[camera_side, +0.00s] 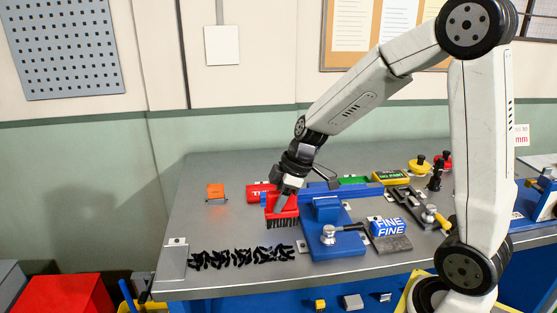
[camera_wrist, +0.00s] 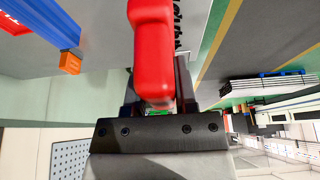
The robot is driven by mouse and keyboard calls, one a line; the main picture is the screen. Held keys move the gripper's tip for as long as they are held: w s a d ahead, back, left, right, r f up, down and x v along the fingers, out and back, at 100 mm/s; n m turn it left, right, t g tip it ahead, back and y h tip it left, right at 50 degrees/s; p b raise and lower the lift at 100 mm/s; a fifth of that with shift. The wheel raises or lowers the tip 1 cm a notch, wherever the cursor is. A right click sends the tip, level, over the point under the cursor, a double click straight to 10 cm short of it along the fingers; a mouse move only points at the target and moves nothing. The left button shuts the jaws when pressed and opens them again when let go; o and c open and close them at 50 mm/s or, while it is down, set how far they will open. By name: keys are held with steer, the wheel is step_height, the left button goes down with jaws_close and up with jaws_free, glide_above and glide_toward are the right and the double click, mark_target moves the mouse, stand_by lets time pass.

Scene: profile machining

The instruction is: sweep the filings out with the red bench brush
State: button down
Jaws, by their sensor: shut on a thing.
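The red bench brush (camera_side: 282,208) is in my gripper (camera_side: 288,188) in the side view, its dark bristles pointing down just left of the blue fixture (camera_side: 327,225). I cannot tell whether the bristles touch the bench. In the wrist view the red brush (camera_wrist: 152,45) fills the middle, between the jaws of my gripper (camera_wrist: 156,102). The black filings (camera_side: 240,257) lie in a long row near the bench's front edge, in front and to the left of the brush. A few dark bits, perhaps filings or bristles, show beside the brush in the wrist view.
An orange block (camera_side: 216,192) stands on the grey bench (camera_side: 215,225), left of a red box (camera_side: 260,190). A blue-and-white "FINE" block (camera_side: 387,227) and a toggle clamp (camera_side: 342,233) are on the right. A small grey plate (camera_side: 175,259) stands at the bench's left edge.

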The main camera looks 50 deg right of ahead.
mark_target(291, 225)
steer(key=shift+s+d+f, duration=0.3)
steer(key=shift+s, duration=0.25)
steer(key=shift+s+d+f, duration=0.3)
steer(key=shift+s, duration=0.25)
steer(key=shift+f, duration=3.4)
steer(key=shift+w+a+f, duration=0.6)
steer(key=shift+f, duration=0.05)
steer(key=shift+w+a, duration=7.15)
steer(key=shift+a, duration=0.05)
steer(key=w+a, duration=0.1)
steer(key=w+a+r, duration=0.1)
steer(key=shift+w+a+r, duration=0.1)
steer(key=shift+w+a, duration=0.25)
steer(key=shift+a, duration=0.05)
steer(key=shift+w+a+f, duration=0.2)
steer(key=shift+w+a, duration=0.3)
step_height(291, 225, up, 7)
steer(key=shift+d+r, duration=0.15)
steer(key=shift+r, duration=0.05)
steer(key=shift+s, duration=0.15)
